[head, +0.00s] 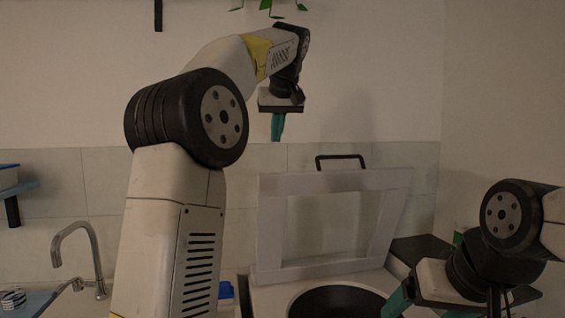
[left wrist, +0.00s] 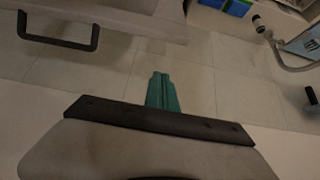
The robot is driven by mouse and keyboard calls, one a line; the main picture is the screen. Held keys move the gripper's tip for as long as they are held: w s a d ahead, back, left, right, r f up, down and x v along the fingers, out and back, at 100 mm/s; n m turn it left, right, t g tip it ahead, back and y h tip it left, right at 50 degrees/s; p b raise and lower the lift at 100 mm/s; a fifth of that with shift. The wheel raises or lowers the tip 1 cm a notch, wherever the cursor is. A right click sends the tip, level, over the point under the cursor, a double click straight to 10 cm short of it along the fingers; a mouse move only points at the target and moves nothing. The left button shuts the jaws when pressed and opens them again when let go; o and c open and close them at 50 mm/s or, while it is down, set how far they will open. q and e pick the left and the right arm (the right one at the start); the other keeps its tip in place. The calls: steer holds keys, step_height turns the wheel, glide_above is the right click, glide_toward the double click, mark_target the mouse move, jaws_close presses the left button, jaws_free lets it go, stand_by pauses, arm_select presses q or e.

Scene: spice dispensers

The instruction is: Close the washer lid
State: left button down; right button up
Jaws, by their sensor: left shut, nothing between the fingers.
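The washer lid (head: 272,222) stands raised, nearly upright, at the back of the white washer, as a light frame with a see-through middle. Its black handle (head: 341,158) is on the top edge; the handle also shows at the upper left of the left wrist view (left wrist: 58,44). The dark round opening of the washer (head: 338,302) is uncovered below it. My left gripper (head: 277,136) points down, its teal fingers shut and empty, above and left of the handle and apart from it. My right gripper (head: 397,301) is low at the right, near the washer's front right; its fingers are partly cut off.
A sink faucet (head: 76,250) stands at the left, with a blue shelf (head: 20,188) on the wall above. A plant (head: 277,8) hangs at the top. A dark counter (head: 422,250) lies right of the washer. The wall space above the lid is clear.

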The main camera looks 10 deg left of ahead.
arm_select(q)
steer(key=x, duration=0.6)
steer(key=s+f+x, duration=0.1)
steer(key=x, duration=0.2)
steer(key=shift+s+d, duration=0.1)
steer(key=shift+d, duration=0.25)
steer(key=shift+s+d+f, duration=0.25)
steer(key=shift+s+f, duration=0.1)
steer(key=shift+s, duration=0.2)
